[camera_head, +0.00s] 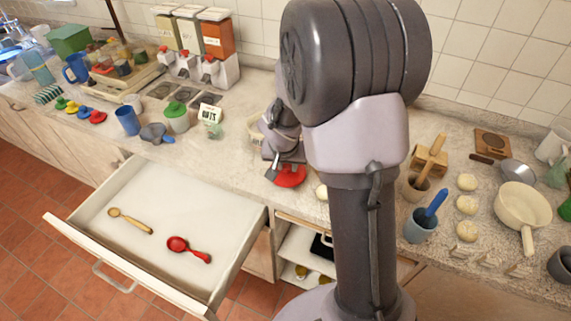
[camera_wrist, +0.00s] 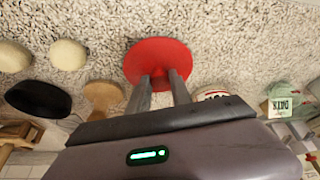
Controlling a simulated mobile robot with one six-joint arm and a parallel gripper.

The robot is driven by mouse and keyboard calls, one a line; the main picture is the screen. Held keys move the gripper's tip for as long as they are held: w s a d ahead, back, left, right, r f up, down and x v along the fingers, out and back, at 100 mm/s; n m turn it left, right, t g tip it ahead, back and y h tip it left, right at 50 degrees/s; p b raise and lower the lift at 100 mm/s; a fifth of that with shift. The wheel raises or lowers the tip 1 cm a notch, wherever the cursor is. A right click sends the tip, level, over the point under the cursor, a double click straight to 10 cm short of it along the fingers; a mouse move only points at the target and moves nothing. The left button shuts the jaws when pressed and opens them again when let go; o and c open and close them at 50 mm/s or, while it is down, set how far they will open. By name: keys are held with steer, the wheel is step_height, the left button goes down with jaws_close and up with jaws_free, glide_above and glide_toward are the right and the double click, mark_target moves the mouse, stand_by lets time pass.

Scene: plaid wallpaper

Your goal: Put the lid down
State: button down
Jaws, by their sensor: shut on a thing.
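The red round lid (camera_head: 290,178) is at the front edge of the stone counter, beside my arm column. My gripper (camera_head: 278,167) is shut on its upper part. In the wrist view, the lid (camera_wrist: 158,53) shows as a red disc against the speckled counter, with both fingers of my gripper (camera_wrist: 160,82) closed at its near side. The disc appears roughly level. I cannot tell whether it touches the counter or hangs just above it. My arm hides part of the counter behind it.
An open drawer (camera_head: 92,224) at the left holds a wooden spoon (camera_head: 130,219) and a red spoon (camera_head: 188,249). A green-lidded jar (camera_head: 177,118) and sign (camera_head: 209,114) stand left.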

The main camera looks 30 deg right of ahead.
steer(key=shift+r, duration=0.1)
steer(key=c, duration=1.2)
jaws_free()
steer(key=shift+o, duration=0.2)
